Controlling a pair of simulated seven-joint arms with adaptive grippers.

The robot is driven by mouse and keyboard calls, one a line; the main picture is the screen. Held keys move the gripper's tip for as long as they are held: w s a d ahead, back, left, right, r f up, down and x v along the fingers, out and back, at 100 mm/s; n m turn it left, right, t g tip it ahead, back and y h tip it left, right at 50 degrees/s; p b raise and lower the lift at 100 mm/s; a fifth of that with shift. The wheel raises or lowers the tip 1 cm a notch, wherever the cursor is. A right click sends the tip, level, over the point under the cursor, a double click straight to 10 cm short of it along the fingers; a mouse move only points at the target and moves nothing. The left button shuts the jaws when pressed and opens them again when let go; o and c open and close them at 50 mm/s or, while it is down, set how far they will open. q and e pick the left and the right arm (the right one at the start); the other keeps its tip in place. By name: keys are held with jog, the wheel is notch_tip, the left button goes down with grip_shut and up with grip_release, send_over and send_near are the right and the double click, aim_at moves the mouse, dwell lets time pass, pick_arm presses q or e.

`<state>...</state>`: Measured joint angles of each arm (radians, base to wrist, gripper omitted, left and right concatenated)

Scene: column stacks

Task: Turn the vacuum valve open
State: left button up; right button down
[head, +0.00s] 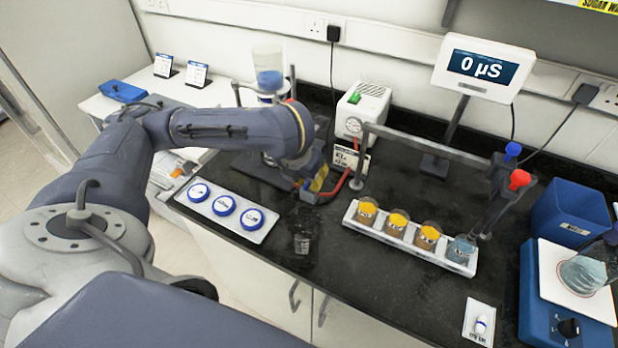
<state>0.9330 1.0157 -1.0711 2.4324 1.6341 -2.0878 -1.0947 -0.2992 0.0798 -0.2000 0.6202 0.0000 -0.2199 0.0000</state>
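A white pump box (364,108) with a green top switch and a round gauge stands at the back middle of the counter. A red hose (340,186) curves at its front left, beside my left gripper. My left gripper (314,188) points down low over the counter, left of the pump, close to the hose. A small yellow part (319,178) shows at the gripper; I cannot tell whether it belongs to the valve. The valve itself is not clearly seen, and my arm hides part of this area. The finger opening is too small to judge. My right gripper is out of view.
A white rack (350,213) of several beakers stands right of the gripper, below a metal stand with blue and red knobs. A tray (272,222) with three blue lids lies at front left.

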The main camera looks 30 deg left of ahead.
pick_arm(q)
grip_shut()
jog(key=shift+n, duration=0.3)
jog(key=n+y, duration=0.1)
jog(key=n, duration=0.2)
jog(key=shift+w+d+r+n+g+y, duration=0.1)
jog(key=shift+n+g+y, duration=0.2)
jog(key=shift+n+y, duration=0.1)
jog(key=n+g+y, duration=0.1)
jog(key=n, duration=0.3)
jog(key=shift+n, duration=0.3)
jog(key=n, duration=0.2)
jog(key=n+g+y, duration=0.1)
jog(key=n, duration=0.1)
jog(key=shift+w+n+g, duration=0.1)
jog(key=shift+n+g, duration=0.2)
jog(key=n+g, duration=0.1)
jog(key=n, duration=0.3)
jog(key=shift+g, duration=0.3)
jog(key=shift+d+n, duration=0.1)
jog(key=shift+n, duration=0.2)
